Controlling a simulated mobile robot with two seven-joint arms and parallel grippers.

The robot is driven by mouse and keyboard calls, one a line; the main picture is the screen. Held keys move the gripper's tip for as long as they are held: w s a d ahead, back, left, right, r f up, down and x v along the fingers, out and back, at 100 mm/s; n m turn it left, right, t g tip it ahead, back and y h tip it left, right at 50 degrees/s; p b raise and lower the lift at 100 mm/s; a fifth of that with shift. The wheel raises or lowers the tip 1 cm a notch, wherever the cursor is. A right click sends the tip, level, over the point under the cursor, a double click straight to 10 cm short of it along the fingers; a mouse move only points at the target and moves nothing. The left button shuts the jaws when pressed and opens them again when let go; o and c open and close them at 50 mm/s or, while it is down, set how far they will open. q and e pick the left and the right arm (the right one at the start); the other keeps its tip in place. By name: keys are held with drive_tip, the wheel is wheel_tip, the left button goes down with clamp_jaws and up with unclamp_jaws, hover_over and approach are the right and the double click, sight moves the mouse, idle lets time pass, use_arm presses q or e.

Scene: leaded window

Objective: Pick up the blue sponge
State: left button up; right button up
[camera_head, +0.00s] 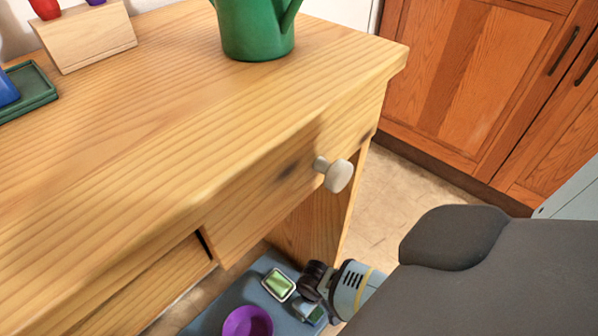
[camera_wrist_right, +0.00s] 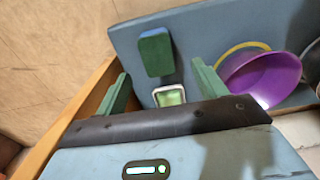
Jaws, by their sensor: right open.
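I see no contact between fingers and block. In the head view my right wrist (camera_head: 350,285) reaches low beside the wooden table; the gripper is small there and the block cannot be made out clearly. My left gripper is not in view.
A dish with green soap (camera_head: 278,284) and a purple bowl (camera_head: 248,322) sit close by on the lower surface. The wooden tabletop (camera_head: 150,140), with a drawer knob (camera_head: 337,175), overhangs it. A green watering can (camera_head: 257,28) and a blue object (camera_head: 8,88) stand on top.

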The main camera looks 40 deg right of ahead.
sight(314, 319)
drive_tip(key=shift+w+f, duration=0.15)
drive_tip(key=shift+f, duration=0.35)
drive_tip(key=shift+f+b, duration=0.8)
drive_tip(key=shift+f, duration=0.1)
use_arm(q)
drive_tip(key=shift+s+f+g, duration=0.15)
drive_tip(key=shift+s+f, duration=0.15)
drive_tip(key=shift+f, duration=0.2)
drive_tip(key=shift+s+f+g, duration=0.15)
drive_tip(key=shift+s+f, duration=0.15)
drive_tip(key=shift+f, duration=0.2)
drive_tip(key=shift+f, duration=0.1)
use_arm(e)
drive_tip(key=shift+f, duration=0.15)
drive_tip(key=f+b, duration=0.2)
drive_tip(key=f, duration=0.1)
drive_tip(key=f+b, duration=0.1)
drive_tip(key=shift+d+f, duration=0.25)
drive_tip(key=shift+f, duration=0.05)
drive_tip(key=shift+f+b, duration=0.2)
drive_tip(key=shift+b, duration=0.2)
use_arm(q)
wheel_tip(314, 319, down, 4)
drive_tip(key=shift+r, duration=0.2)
